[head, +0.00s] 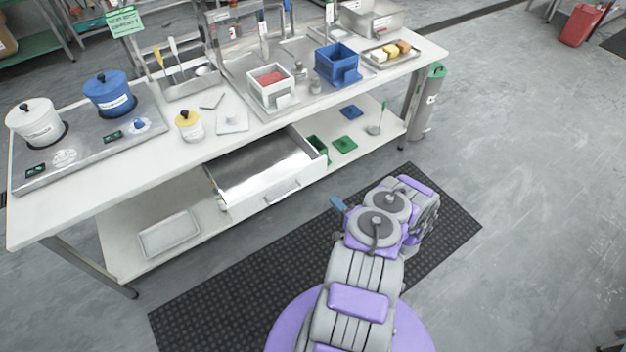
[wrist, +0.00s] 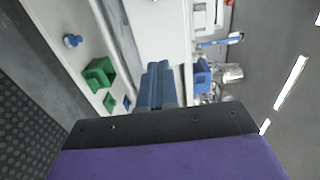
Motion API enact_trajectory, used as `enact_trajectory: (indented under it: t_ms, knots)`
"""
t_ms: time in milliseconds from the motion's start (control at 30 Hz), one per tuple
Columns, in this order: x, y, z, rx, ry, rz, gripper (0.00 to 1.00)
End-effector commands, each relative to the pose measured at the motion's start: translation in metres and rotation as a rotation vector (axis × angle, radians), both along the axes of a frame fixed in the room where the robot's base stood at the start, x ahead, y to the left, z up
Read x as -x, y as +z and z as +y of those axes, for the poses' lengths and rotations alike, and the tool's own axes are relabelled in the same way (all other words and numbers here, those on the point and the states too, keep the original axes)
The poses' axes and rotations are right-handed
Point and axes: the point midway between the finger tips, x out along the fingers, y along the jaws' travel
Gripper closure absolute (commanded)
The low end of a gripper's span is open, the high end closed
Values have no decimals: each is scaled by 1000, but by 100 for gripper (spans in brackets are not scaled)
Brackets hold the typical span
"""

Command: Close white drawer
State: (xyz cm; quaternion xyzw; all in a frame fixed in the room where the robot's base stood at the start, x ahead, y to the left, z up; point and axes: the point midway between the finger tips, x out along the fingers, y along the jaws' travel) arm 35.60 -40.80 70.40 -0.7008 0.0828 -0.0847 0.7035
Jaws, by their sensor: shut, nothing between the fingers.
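The white drawer (head: 256,201) stands pulled out from under the worktop in the head view, its metal inside empty and its handle on the front face. I cannot make out the drawer surely in the wrist view.
The white worktop (head: 110,182) carries pots, a blue box (head: 337,64) and a white box (head: 270,86). A lower shelf (head: 122,243) holds a tray (head: 169,233) and green items.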

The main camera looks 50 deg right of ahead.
Motion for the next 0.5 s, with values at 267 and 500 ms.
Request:
enact_trajectory:
  t_ms: [267, 500]
  knots:
    - [-51, -1, -8, 8, 7, 0, 100]
    - [-95, -2, -19, 6, 6, 2, 100]
